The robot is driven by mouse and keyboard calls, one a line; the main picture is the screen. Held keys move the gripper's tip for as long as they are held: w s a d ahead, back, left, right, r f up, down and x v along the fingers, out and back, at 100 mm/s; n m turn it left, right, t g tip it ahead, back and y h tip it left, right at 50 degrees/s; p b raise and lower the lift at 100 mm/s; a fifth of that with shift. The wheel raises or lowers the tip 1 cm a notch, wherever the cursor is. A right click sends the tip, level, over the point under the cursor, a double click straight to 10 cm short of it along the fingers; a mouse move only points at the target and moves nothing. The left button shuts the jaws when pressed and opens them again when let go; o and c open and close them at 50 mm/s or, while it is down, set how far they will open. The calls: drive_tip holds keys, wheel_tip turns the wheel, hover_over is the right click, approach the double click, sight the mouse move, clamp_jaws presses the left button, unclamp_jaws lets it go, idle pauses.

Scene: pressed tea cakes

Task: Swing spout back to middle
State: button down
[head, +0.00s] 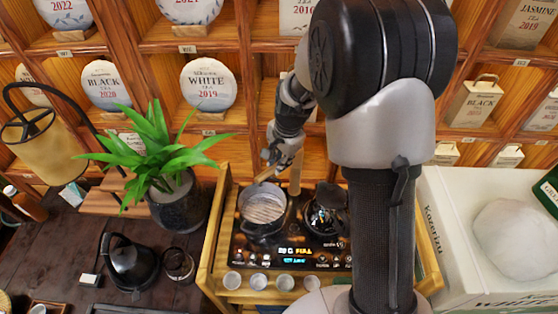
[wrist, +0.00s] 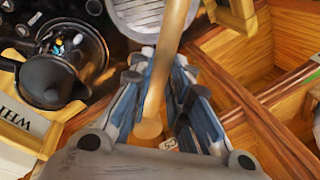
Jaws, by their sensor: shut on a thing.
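The spout shows in the head view as a tan wooden arm (head: 266,174) beside an upright wooden post (head: 295,177), at the back of the tea stove. In the wrist view the tan rod (wrist: 176,35) runs between the two fingers of my gripper (wrist: 163,88). My gripper (head: 271,158) is shut on this rod, with a blue-grey finger on each side. A pot with a ribbed round top (head: 264,206) stands below on the left of the stove; it also shows in the wrist view (wrist: 150,14). A dark glass kettle (head: 322,216) stands on the right.
The stove panel (head: 285,255) has lit displays, and several small white cups (head: 259,281) line its front. A potted plant (head: 178,190) and a black kettle (head: 131,262) stand to the left. Shelves of tea cakes rise behind. A large white box (head: 450,245) stands right.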

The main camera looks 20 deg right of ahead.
drive_tip(key=shift+s+d, duration=0.1)
drive_tip(key=shift+s, duration=0.05)
idle(0.3)
drive_tip(key=shift+s+d+n+g+y+b, duration=0.25)
drive_tip(key=shift+s+d+n, duration=0.45)
drive_tip(key=shift+n, duration=0.75)
drive_tip(key=shift+s+d+n+g+y+b, duration=0.15)
drive_tip(key=shift+s+d+n+b, duration=0.25)
drive_tip(key=shift+d+n, duration=0.8)
drive_tip(key=shift+s+d+n+g+y+b, duration=0.15)
drive_tip(key=shift+s+d+n, duration=0.4)
drive_tip(key=shift+n, duration=1.2)
drive_tip(key=shift+a, duration=0.1)
drive_tip(key=c, duration=1.5)
unclamp_jaws()
